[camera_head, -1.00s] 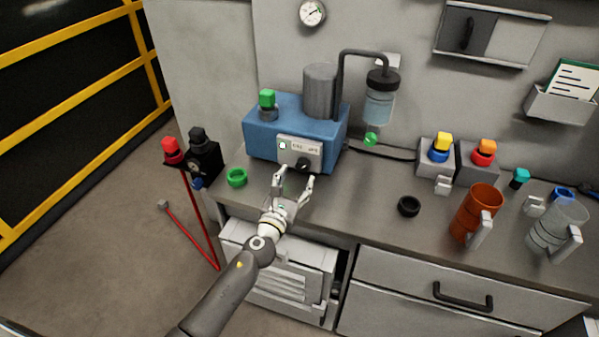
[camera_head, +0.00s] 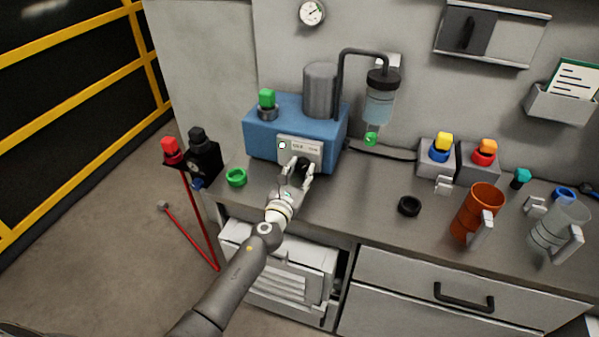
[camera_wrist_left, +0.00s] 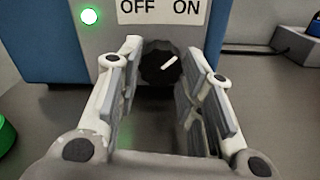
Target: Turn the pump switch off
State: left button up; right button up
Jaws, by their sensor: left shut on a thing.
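The pump switch is a black round knob (camera_head: 303,162) on the front panel of the blue pump unit (camera_head: 262,135). It also shows in the left wrist view as a dark knob (camera_wrist_left: 158,65) with a white mark slanting up and right, toward the word ON. The label above it (camera_wrist_left: 163,9) reads OFF on the left and ON on the right. A round lamp (camera_wrist_left: 89,16) left of the label glows green. My left gripper (camera_head: 299,171) has its fingers on either side of the knob, shut on it. My right gripper is not in view.
A green ring (camera_head: 236,177) lies left of the gripper on the bench, and a black ring (camera_head: 408,206) lies to the right. An orange jug (camera_head: 474,213) and a clear jug (camera_head: 553,232) stand farther right. The bench between the gripper and black ring is clear.

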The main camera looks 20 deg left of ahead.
pick_arm(q)
jog(key=shift+n, duration=0.4)
jog(key=shift+c, duration=0.4)
jog(key=n+b, duration=0.1)
jog(key=n, duration=0.2)
jog(key=shift+n, duration=0.4)
jog(key=n+b, duration=0.1)
jog(key=n, duration=0.3)
jog(key=shift+d+n, duration=0.1)
jog(key=shift+n, duration=0.2)
jog(key=n, duration=0.4)
jog(key=shift+n, duration=0.3)
jog(key=shift+n+b, duration=0.4)
jog(key=shift+n, duration=1.6)
jog(key=shift+d, duration=0.1)
jog(key=o, duration=1)
jog(key=shift+r, duration=0.1)
